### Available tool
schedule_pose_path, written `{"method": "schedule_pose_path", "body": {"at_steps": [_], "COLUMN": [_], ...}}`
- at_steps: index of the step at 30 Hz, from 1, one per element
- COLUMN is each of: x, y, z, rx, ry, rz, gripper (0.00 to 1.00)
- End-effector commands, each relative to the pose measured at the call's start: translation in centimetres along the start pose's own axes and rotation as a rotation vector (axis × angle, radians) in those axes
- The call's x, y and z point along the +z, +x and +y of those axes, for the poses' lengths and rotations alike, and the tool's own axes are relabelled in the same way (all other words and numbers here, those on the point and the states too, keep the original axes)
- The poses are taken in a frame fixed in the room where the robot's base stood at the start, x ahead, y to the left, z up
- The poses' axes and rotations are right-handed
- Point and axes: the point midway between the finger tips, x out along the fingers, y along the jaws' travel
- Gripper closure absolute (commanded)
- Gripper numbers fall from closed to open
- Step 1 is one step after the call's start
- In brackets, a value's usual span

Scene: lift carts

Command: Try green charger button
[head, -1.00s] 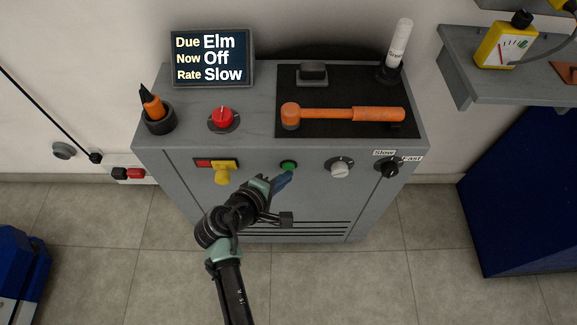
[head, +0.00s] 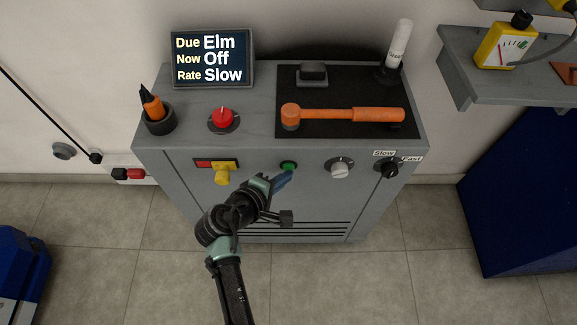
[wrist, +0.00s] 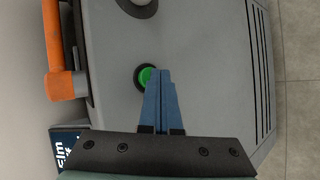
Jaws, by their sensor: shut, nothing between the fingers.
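The green charger button (head: 289,166) sits in a dark ring on the front of the grey cabinet (head: 270,200). It also shows in the wrist view (wrist: 146,76), partly covered by my fingertips. My gripper (head: 287,177) is shut and empty, its blue fingers just below and in front of the button in the head view. In the wrist view the fingertips (wrist: 158,72) overlap the button's right side; I cannot tell whether they touch it. The display (head: 211,58) on the cabinet reads "Due Elm", "Now Off", "Rate Slow".
Left of the button is a yellow switch (head: 222,174); right are a white knob (head: 340,168) and a black Slow/Fast knob (head: 388,168). On top are a red knob (head: 223,118) and an orange hammer (head: 350,114). A grey shelf (head: 470,90) is at right.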

Motion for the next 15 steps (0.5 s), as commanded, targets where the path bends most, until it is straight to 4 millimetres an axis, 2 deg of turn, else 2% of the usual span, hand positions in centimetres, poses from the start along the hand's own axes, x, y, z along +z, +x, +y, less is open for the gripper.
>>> {"method": "schedule_pose_path", "body": {"at_steps": [6, 15], "x": [0.57, 0.63], "y": [-0.89, -0.92], "z": [-0.4, -0.61], "rx": [0.001, 0.001], "ry": [-0.001, 0.0], "rz": [0.001, 0.0], "gripper": [1.0, 1.0]}}
